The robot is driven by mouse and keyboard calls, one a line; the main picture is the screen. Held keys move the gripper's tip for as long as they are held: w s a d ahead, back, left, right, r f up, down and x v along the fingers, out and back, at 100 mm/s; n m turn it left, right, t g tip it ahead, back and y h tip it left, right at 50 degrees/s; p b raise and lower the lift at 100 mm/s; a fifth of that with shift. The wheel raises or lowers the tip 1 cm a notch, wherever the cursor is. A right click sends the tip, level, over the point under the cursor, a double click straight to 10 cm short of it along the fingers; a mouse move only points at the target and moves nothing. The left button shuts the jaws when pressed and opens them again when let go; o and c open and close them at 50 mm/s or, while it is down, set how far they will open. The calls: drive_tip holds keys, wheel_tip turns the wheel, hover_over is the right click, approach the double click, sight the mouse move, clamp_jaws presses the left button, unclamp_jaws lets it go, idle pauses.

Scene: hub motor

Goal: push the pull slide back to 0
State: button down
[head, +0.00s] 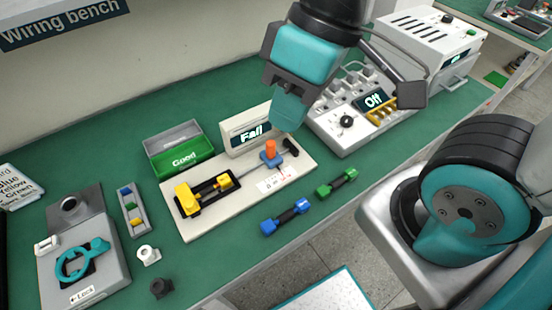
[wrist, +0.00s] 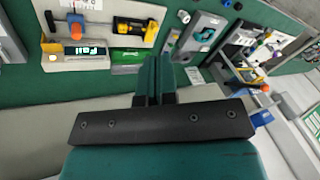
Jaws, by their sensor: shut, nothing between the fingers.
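The pull slide is a blue block with an orange knob (head: 270,147), on the right part of the pale tester base (head: 215,222). A thin rod links it to the yellow-and-black clamp side (head: 205,192). A scale label (head: 278,181) lies in front of the slide; its marks are too small to read the position. The tester's display (head: 247,138) reads "Fail". My gripper (head: 286,122) is shut and empty, apart from the slide, and covers the display's right end in the head view. In the wrist view the fingers (wrist: 153,72) are together; the orange knob (wrist: 77,30) is left of them.
A green "Good" bin (head: 182,155) stands behind the tester. A power unit (head: 350,125) reading "Off" stands to the right. Blue (head: 286,217) and green (head: 337,184) connectors lie in front. A grey fixture (head: 85,250) stands at left.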

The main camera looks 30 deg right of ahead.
drive_tip(key=c, duration=1.8)
unclamp_jaws()
drive_tip(key=o, duration=0.4)
drive_tip(key=shift+w+f, duration=0.15)
drive_tip(key=shift+w, duration=0.15)
drive_tip(key=o, duration=0.5)
drive_tip(key=w+f+b, duration=0.1)
drive_tip(key=w+f, duration=0.1)
drive_tip(key=w, duration=0.1)
drive_tip(key=w+d+f+m+h+b, duration=0.1)
drive_tip(key=w, duration=0.2)
drive_tip(key=w+d+f+m, duration=0.1)
drive_tip(key=w+f, duration=0.1)
drive_tip(key=w, duration=0.1)
drive_tip(key=shift+w+d+f+h+b, duration=0.15)
drive_tip(key=shift+d+f+h+b, duration=0.1)
drive_tip(key=shift+f+h+b, duration=0.15)
drive_tip(key=m+h+b, duration=0.2)
hover_over(270, 142)
wheel_tip(270, 142, down, 8)
wheel_tip(270, 142, down, 17)
drive_tip(key=shift+p, duration=0.45)
